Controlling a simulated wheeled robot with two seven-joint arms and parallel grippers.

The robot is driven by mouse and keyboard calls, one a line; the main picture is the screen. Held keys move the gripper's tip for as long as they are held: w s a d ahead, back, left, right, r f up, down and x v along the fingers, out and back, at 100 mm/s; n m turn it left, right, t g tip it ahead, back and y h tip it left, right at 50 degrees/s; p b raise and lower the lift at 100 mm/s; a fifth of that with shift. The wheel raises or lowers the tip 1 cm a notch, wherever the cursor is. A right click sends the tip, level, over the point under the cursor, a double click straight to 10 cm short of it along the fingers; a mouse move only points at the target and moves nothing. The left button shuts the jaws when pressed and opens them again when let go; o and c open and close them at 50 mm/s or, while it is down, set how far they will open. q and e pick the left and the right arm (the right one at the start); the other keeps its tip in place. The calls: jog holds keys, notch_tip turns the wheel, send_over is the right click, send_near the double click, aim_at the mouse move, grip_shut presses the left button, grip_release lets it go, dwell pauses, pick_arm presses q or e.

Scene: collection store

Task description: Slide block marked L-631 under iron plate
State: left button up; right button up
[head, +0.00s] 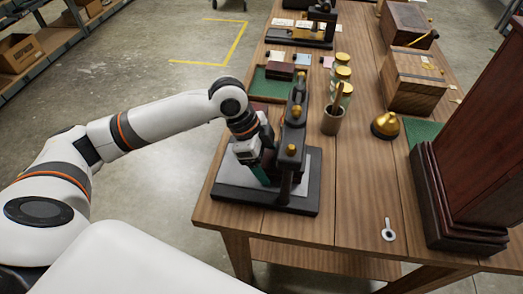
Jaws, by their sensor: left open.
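My left gripper (262,160) is open, with its fingers pointing down over the near part of a dark press-like stand. A teal-green piece shows at its fingertips; I cannot tell whether it is a finger pad or a separate block. The stand has a black frame with brass knobs (293,122) and a dark base with a pale grey top (234,174). I cannot tell which part is the iron plate, as the gripper and frame cover the middle. No marking L-631 is legible. A dark red block (280,70) lies on a green mat farther back. My right gripper is not in view.
Jars (341,75), a cup with a wooden handle (333,120) and a brass bell (385,125) stand right of the stand. Wooden boxes (415,82) and a tall dark red case (475,150) line the right. A small ring-ended tool (388,230) lies on clear tabletop in front.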

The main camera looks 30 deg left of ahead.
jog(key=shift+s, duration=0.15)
pick_arm(q)
jog(key=c, duration=1.1)
jog(key=shift+w+d+p, duration=0.15)
jog(key=shift+d+p, duration=0.25)
jog(key=shift+p, duration=0.05)
jog(key=shift+c, duration=0.2)
jog(key=shift+w+d, duration=0.1)
jog(key=shift+d, duration=0.45)
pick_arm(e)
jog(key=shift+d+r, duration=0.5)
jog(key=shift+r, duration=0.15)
pick_arm(q)
jog(key=o, duration=1.1)
jog(key=shift+w, duration=0.1)
jog(key=shift+o, duration=0.2)
jog(key=shift+d, duration=0.15)
